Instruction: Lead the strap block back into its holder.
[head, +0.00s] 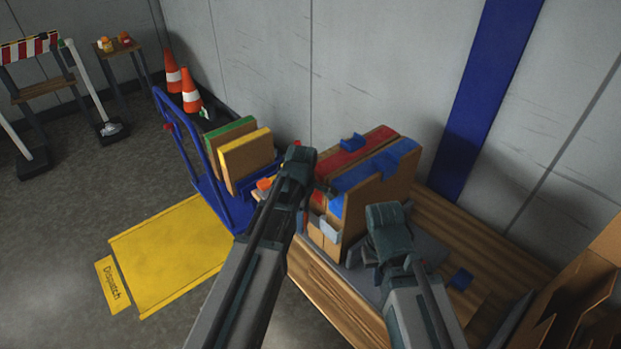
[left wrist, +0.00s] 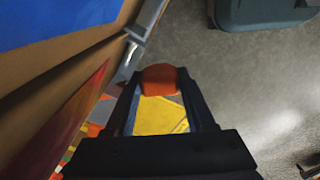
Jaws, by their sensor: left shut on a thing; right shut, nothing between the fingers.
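My left gripper (head: 316,186) is at the near left side of the cartons. In the left wrist view its fingers (left wrist: 160,98) are shut on an orange-red block (left wrist: 160,80), which seems to be the strap block. Its far side is hidden. In the head view my arm hides the held block. A light grey bracket (head: 331,229) sits on the carton's near face; a grey strip (left wrist: 146,28) shows just past the fingertips. I cannot tell whether either is the holder. My right gripper (head: 362,256) is shut and empty in front of the blue-topped carton (head: 372,200).
The cartons, one red-topped (head: 352,152), stand on a wooden table (head: 440,215). Orange cones (head: 190,92) stand behind.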

